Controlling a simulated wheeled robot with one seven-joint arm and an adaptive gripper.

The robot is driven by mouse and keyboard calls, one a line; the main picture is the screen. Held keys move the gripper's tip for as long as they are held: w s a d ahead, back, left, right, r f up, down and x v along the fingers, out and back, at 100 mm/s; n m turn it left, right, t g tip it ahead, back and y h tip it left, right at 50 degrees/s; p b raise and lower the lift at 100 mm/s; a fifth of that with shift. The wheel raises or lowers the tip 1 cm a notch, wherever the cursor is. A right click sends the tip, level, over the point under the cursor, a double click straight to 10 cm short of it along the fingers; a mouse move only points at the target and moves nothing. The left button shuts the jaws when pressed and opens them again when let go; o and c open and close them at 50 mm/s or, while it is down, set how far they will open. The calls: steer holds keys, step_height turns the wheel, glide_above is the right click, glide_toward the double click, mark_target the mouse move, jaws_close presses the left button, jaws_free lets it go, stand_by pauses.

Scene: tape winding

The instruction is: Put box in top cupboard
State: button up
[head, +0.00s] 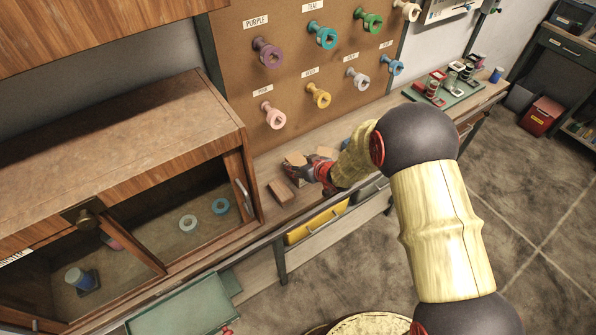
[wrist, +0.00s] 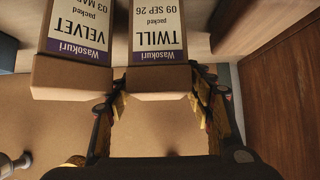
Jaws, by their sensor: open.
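In the wrist view a brown cardboard box labelled TWILL (wrist: 160,83) lies between the two fingers of my gripper (wrist: 162,92). The fingers stand apart, one on each side; I cannot tell whether they touch it. A second box labelled VELVET (wrist: 72,78) lies just left of it, outside the fingers. In the head view my gripper (head: 308,174) is low over the wooden bench, partly hiding the boxes. A small brown box (head: 281,193) shows left of it. A wooden cupboard (head: 95,28) hangs at the upper left.
A wooden cabinet (head: 110,125) with open front stands left of the bench, holding several tape rolls. A pegboard (head: 235,50) with coloured spools rises behind. A yellow drawer (head: 317,222) is under the bench. A green tray (head: 185,305) is at the lower left.

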steer(key=c, duration=0.3)
steer(key=c, duration=0.8)
steer(key=shift+c, duration=0.2)
steer(key=shift+r, duration=0.1)
steer(key=shift+r+p, duration=0.3)
steer(key=shift+r, duration=0.3)
step_height(320, 180, up, 2)
steer(key=shift+d+r+p, duration=0.1)
steer(key=shift+r+p, duration=0.15)
steer(key=shift+p, duration=0.2)
steer(key=p+v, duration=0.3)
steer(key=v, duration=1.3)
steer(key=shift+s+d+p, duration=0.25)
steer(key=shift+s+p, duration=0.05)
steer(key=shift+s, duration=0.15)
